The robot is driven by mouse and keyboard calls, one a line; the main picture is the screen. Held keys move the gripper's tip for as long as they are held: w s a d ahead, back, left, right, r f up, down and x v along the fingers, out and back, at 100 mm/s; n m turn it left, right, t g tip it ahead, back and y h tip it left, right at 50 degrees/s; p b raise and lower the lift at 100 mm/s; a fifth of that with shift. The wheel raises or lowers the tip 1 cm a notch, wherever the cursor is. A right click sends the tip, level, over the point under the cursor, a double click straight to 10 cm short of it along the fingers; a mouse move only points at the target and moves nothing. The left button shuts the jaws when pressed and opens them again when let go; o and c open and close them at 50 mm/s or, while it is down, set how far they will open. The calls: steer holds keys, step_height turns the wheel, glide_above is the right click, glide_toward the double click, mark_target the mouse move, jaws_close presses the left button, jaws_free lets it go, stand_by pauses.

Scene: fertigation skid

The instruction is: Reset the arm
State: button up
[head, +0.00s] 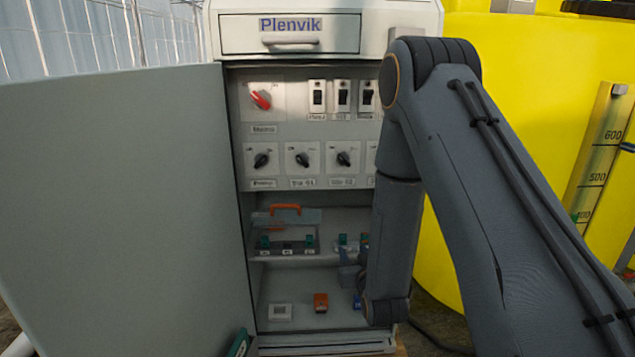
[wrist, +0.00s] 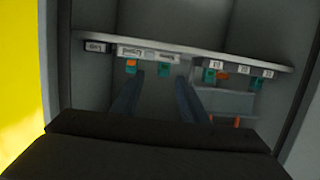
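My arm reaches into the open control cabinet (head: 233,175). My gripper (wrist: 157,80) shows in the wrist view with its two fingers apart and nothing held between them. In the head view my forearm hides most of it; a small part shows low in the cabinet by the shelf. Small teal parts (wrist: 163,70) lie just beyond the fingertips in the wrist view, by a shelf edge with labels (wrist: 148,53); I cannot tell whether the fingers touch them.
The cabinet door (head: 110,200) stands open at left. A panel holds a red rotary switch (head: 261,99), black knobs and rocker switches. A clear-lidded box with an orange handle (head: 285,209) sits on the shelf. An orange block (head: 320,302) lies below. A yellow tank (head: 535,90) stands right.

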steer(key=s+a+r+n+g+y, duration=0.1)
steer(key=s+a+r+g, duration=0.25)
steer(key=s+a, duration=0.25)
steer(key=s+a+r+n+g, duration=0.1)
steer(key=s+a+r+g, duration=0.1)
steer(key=s+a+g, duration=0.35)
steer(key=s+r+n+g+h, duration=0.1)
steer(key=s+r+g, duration=0.25)
steer(key=s, duration=1.05)
steer(key=s+r+n+g, duration=0.25)
steer(key=s+r, duration=0.25)
steer(key=s, duration=0.8)
steer(key=d+r+m+h+p, duration=0.1)
steer(key=d+r+m+p, duration=0.5)
steer(key=d+r+p, duration=1)
step_height(320, 180, up, 3)
steer(key=p, duration=0.8)
steer(key=shift+s+d+r+p, duration=0.2)
steer(key=shift+s+d+p, duration=0.15)
steer(key=shift+s+p, duration=0.05)
